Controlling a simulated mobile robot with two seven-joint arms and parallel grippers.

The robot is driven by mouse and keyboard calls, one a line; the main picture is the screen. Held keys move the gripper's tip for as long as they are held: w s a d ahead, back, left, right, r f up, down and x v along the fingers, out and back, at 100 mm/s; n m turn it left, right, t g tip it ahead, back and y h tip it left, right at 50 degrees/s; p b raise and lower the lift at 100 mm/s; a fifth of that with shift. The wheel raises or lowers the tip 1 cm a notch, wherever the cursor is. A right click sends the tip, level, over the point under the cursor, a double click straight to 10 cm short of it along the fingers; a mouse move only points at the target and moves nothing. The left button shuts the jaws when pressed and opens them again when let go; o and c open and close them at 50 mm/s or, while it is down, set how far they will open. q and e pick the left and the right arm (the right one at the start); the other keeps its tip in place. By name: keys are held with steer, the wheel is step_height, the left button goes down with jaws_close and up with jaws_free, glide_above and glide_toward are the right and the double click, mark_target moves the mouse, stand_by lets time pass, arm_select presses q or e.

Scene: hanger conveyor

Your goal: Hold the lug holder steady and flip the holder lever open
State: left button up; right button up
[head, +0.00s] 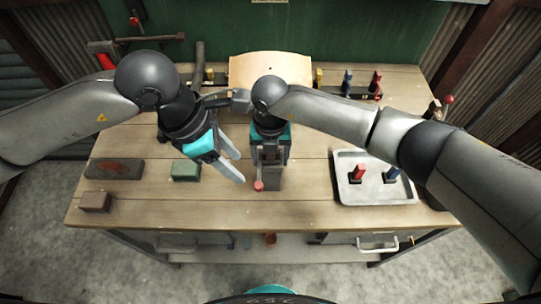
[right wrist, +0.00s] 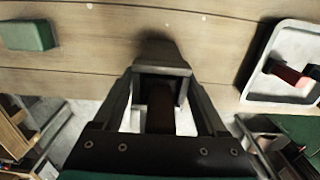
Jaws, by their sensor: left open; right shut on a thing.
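The lug holder (head: 271,181) is a dark grey block near the front middle of the table. A red knob (head: 258,186), apparently the lever's end, shows at its front left. My right gripper (head: 270,160) points down and is shut on the holder. In the right wrist view the grey holder (right wrist: 160,50) sits between the fingers, with a dark reddish part below it. My left gripper (head: 236,167) is open and empty, left of the holder, its fingers angled down and right towards the knob. I cannot tell the lever's exact angle.
A metal tray (head: 345,183) with red and blue lugs stands at the right. A green block (head: 186,171), a dark red-brown block (head: 115,168) and a brown block (head: 96,202) lie at the left. A tan board (head: 245,72) and several small pieces stand at the back.

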jaws_close()
arm_select(q)
steer(key=c, duration=0.3)
steer(key=n, duration=0.2)
steer(key=d+n, duration=0.1)
steer(key=shift+n, duration=0.4)
steer(key=c, duration=0.5)
steer(key=n, duration=0.3)
steer(key=d+n+g, duration=0.1)
steer(key=n, duration=0.2)
steer(key=shift+d, duration=0.15)
steer(key=d+n, duration=0.1)
steer(key=n, duration=0.4)
steer(key=d+n+g, duration=0.1)
steer(key=n, duration=0.4)
steer(key=s+d+r+n+g+y, duration=0.1)
steer(key=n, duration=0.4)
steer(key=shift+d, duration=0.35)
